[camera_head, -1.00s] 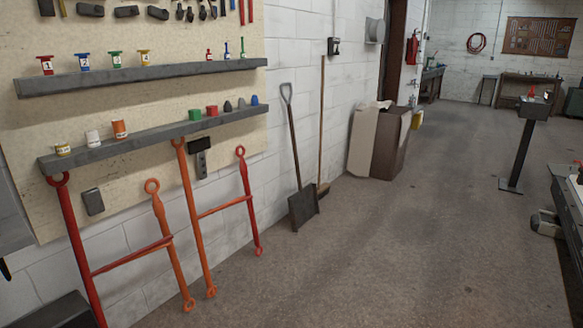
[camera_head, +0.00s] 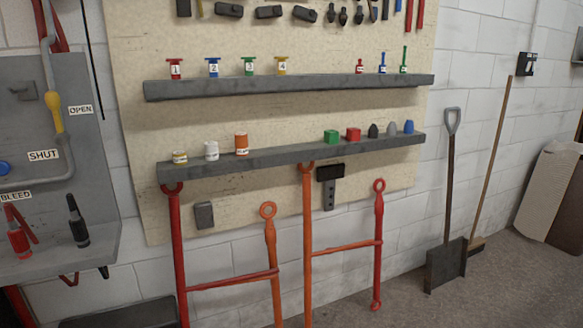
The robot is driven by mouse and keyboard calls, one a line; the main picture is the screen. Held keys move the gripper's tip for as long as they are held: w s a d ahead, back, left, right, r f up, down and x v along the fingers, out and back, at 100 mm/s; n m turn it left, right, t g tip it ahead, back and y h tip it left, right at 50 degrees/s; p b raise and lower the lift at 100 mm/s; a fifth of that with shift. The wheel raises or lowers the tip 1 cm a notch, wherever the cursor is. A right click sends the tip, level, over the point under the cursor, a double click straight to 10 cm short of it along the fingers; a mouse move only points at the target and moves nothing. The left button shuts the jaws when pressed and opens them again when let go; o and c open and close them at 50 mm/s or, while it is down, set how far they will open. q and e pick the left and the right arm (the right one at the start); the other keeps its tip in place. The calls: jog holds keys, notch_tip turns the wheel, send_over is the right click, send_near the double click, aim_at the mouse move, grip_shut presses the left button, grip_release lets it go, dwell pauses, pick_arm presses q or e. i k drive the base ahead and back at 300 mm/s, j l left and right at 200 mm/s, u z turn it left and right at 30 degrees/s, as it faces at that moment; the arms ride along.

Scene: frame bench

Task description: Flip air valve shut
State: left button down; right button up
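The air valve shows at the left edge as a yellow handle (camera_head: 54,111) on a grey pipe, in front of a grey panel (camera_head: 95,150). The handle hangs roughly upright, near the OPEN label (camera_head: 80,110). The SHUT label (camera_head: 43,155) is below it and a little to the left. The BLEED label (camera_head: 15,196) is lower, at the left edge. A blue round part (camera_head: 4,168) is partly cut off at the left edge. Neither of my grippers is in view.
A pegboard with an upper shelf (camera_head: 290,84) and a lower shelf (camera_head: 290,153) of small coloured items fills the middle. Red and orange frames (camera_head: 175,250) lean below. A shovel (camera_head: 449,190) and a broom (camera_head: 492,150) lean on the wall. Floor is clear at lower right.

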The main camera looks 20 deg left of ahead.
aim_at(52, 100)
jog(key=i+u, duration=0.45)
jog(key=i+l+u, duration=0.2)
jog(key=i+u, duration=0.3)
jog(key=i+l+u, duration=0.6)
jog(key=i, duration=0.25)
jog(key=j, duration=0.1)
